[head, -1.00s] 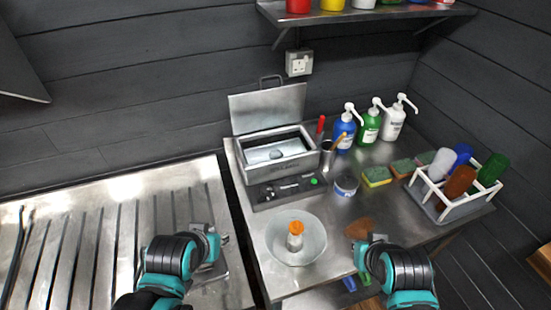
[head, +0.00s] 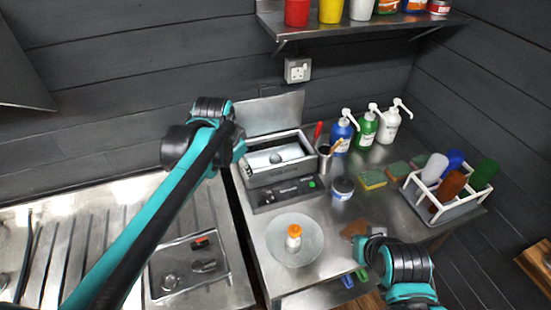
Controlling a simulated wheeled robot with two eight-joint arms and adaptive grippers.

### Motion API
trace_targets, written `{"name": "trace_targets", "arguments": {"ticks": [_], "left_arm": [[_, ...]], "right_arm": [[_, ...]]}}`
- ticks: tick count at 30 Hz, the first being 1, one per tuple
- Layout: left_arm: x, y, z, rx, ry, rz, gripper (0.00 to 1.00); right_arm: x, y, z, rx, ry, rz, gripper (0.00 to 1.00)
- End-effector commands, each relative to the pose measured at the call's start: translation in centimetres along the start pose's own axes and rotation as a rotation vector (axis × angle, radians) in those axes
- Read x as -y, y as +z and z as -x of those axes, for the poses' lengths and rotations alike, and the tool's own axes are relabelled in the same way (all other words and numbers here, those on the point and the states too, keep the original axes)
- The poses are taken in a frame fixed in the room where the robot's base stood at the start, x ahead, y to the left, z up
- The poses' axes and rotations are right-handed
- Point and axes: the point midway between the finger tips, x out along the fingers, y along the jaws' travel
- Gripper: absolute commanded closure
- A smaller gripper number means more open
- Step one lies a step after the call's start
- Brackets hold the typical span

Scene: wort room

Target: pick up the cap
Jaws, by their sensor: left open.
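An orange cap (head: 294,230) sits on top of a small whitish bottle (head: 293,242), which stands upright in a round metal dish (head: 311,252) on the steel table. My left gripper (head: 240,148) is open, raised at the left edge of the metal heater box, up and left of the cap and well apart from it. Its fingers are small and partly hidden by my wrist. My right gripper (head: 362,250) is low at the table's front edge, right of the dish; its fingers are too hidden to tell their state.
The heater box (head: 285,190) has its lid (head: 270,112) raised. A small tub (head: 342,187), pump bottles (head: 365,130), sponges (head: 373,179) and a white bottle rack (head: 450,212) stand to the right. A metal tray (head: 185,282) with small items lies left, on the ribbed drainboard.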

Motion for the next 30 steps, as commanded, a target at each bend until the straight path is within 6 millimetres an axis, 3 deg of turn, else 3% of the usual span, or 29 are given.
{"name": "trace_targets", "arguments": {"ticks": [1, 6, 15, 22, 30], "left_arm": [[0.9, -2.0, -0.1, 0.016, 0.014, -0.053, 0.42], [2.6, -6.9, -2.2, 0.07, 0.07, -0.246, 0.42], [3.9, -13.9, -8.4, 0.144, 0.188, -0.584, 0.42], [3.4, -16.8, -13.8, 0.178, 0.281, -0.81, 0.42], [2.9, -17.3, -16.5, 0.188, 0.322, -0.902, 0.42]], "right_arm": [[0.0, -0.5, 0.7, 0.0, 0.0, 0.0, 1.0], [0.0, -1.4, 1.9, 0.0, 0.0, 0.0, 1.0], [0.0, -2.9, 4.1, 0.0, 0.0, 0.0, 1.0], [0.0, -3.9, 5.4, 0.0, 0.0, 0.0, 1.0], [0.0, -4.1, 5.7, 0.0, 0.0, 0.0, 1.0]]}}
